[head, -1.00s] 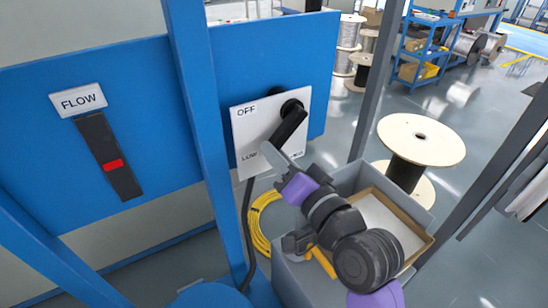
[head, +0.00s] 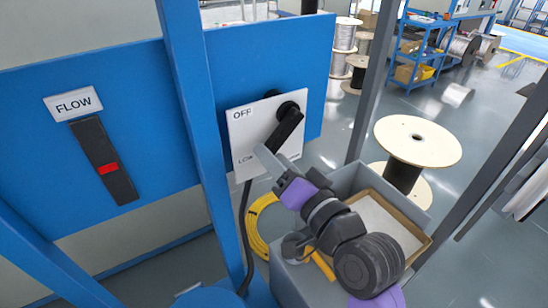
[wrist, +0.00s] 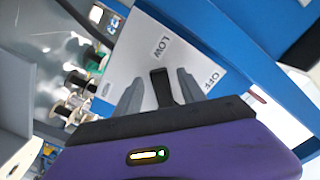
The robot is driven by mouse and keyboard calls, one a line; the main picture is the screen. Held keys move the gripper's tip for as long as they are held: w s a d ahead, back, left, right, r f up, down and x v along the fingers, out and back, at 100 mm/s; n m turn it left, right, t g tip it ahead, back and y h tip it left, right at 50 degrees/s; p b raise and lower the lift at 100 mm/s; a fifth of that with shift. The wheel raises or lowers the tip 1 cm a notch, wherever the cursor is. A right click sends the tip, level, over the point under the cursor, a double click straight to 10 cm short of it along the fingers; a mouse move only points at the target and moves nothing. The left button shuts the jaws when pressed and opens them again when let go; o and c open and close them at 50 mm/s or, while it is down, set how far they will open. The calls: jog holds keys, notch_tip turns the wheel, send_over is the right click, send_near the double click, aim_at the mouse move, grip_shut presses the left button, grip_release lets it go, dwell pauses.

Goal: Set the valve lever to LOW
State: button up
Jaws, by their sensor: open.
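The valve lever (head: 286,129) is a black handle on a white plate (head: 240,125). It slants down and left from its round pivot. The plate reads OFF at top left and LOW at lower left. My gripper (head: 264,155) is at the lever's lower end, and its fingers cover part of the LOW label. In the wrist view, the lever (wrist: 161,86) stands between the two open fingers of my gripper (wrist: 160,78), with gaps beside it. The LOW print lies just beyond the lever's end there. Whether a finger touches the lever cannot be told.
A blue post (head: 197,130) stands left of the plate. A FLOW gauge (head: 104,162) with a red marker is on the blue panel further left. A grey bin (head: 290,278) is below my arm, with yellow cable (head: 258,222) beside it. A large spool (head: 415,140) stands right.

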jog(key=v, duration=0.7)
jog(key=shift+d, duration=0.15)
jog(key=shift+s, duration=0.1)
jog(key=d+r+t+h, duration=0.2)
jog(key=d+r+t, duration=0.1)
jog(key=d, duration=0.1)
jog(key=s+d+f+t+h, duration=0.1)
jog(key=s+d+f+h, duration=0.4)
jog(key=s+d+f, duration=0.3)
jog(key=s+d+f+g+h, duration=0.1)
jog(key=s+d+f, duration=0.1)
jog(key=s, duration=0.6)
jog(key=s+d+f+n+g+h+p, duration=0.1)
jog(key=s+d+f, duration=0.1)
jog(key=s, duration=0.7)
jog(key=s+d+f+n+g+h, duration=0.1)
jog(key=s+f, duration=0.3)
jog(key=s, duration=0.5)
jog(key=shift+s+d+g+p, duration=0.2)
jog(key=shift+d+g+p, duration=0.25)
jog(key=shift+g, duration=0.15)
